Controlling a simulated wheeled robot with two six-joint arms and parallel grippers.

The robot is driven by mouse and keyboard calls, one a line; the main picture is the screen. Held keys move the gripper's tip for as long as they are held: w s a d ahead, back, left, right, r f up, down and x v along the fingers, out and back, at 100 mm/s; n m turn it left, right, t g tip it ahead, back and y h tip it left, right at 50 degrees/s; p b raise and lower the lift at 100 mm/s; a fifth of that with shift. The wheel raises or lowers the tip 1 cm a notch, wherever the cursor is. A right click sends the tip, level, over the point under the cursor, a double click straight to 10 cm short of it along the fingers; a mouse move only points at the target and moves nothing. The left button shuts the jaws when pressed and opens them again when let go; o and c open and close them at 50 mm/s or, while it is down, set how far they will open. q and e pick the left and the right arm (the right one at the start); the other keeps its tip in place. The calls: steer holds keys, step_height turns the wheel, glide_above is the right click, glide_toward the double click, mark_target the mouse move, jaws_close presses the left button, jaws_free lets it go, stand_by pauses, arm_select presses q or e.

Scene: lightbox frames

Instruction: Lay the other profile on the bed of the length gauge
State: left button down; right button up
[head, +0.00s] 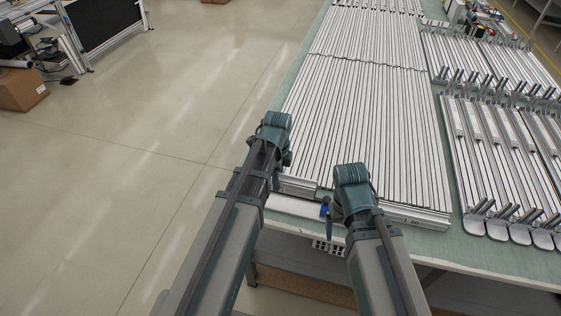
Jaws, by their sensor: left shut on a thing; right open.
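My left gripper (277,178) points down at the near left edge of the bench, mostly hidden behind its own wrist and arm. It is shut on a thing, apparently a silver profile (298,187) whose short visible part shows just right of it. My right gripper (327,216) is open at the bench's near edge, its fingers partly hidden by its wrist. A pale bar (292,208) lies low along this edge between the grippers; I cannot tell whether it is the length gauge's bed. No second profile can be singled out there.
Long silver profiles (375,125) lie in dense rows on the green bench top (467,246). Lightbox frames with upright dark-tipped parts (505,150) fill the right side. The floor (130,165) left of the bench is clear. A cardboard box (22,90) stands far left.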

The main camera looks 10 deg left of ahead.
arm_select(q)
steer(key=shift+w+a+r, duration=0.15)
steer(key=shift+w+a, duration=0.1)
steer(key=shift+w, duration=0.2)
steer(key=shift+f, duration=0.2)
step_height(320, 180, down, 8)
steer(key=b, duration=0.8)
steer(key=shift+f+b, duration=0.15)
steer(key=shift+b, duration=0.15)
steer(key=shift+c, duration=1.2)
jaws_free()
step_height(320, 180, up, 14)
steer(key=p, duration=1.3)
steer(key=shift+p, duration=0.4)
